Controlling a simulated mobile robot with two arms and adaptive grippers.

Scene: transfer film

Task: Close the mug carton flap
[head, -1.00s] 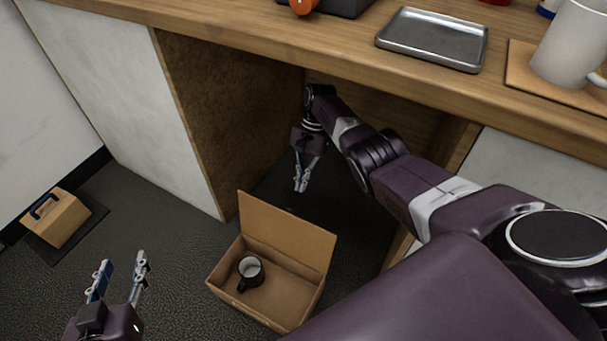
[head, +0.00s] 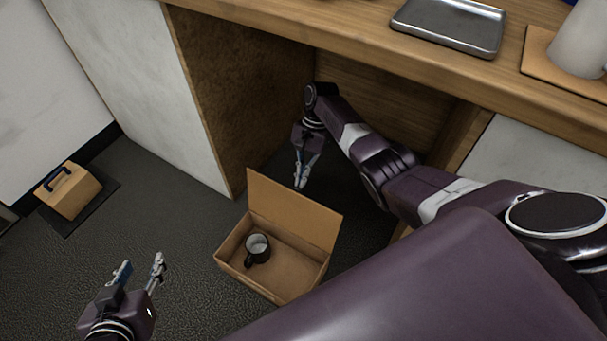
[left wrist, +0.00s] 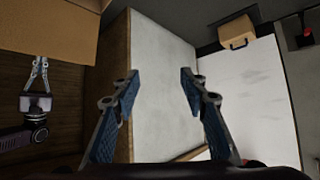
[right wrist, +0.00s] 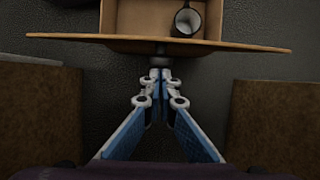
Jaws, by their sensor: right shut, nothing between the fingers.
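The open carton (head: 238,277) sits on the floor with a dark mug (head: 257,247) inside. Its flap (head: 285,209) stands up along the side nearest the counter. My right gripper (head: 300,185) is shut and empty, just behind the flap's top edge. In the right wrist view the fingertips (right wrist: 160,76) point at the flap (right wrist: 120,41), seen nearly edge-on; I cannot tell if they touch it. The mug (right wrist: 187,20) shows beyond. My left gripper (head: 140,264) is open and empty, left of the carton; its spread fingers also show in the left wrist view (left wrist: 158,76).
The counter (head: 360,50) overhangs my right arm, with a side panel (head: 250,90) left of the recess. A metal tray (head: 450,25) lies on top. A tan box with a blue handle (head: 70,192) sits on a dark mat at the far left. Floor between it and the carton is clear.

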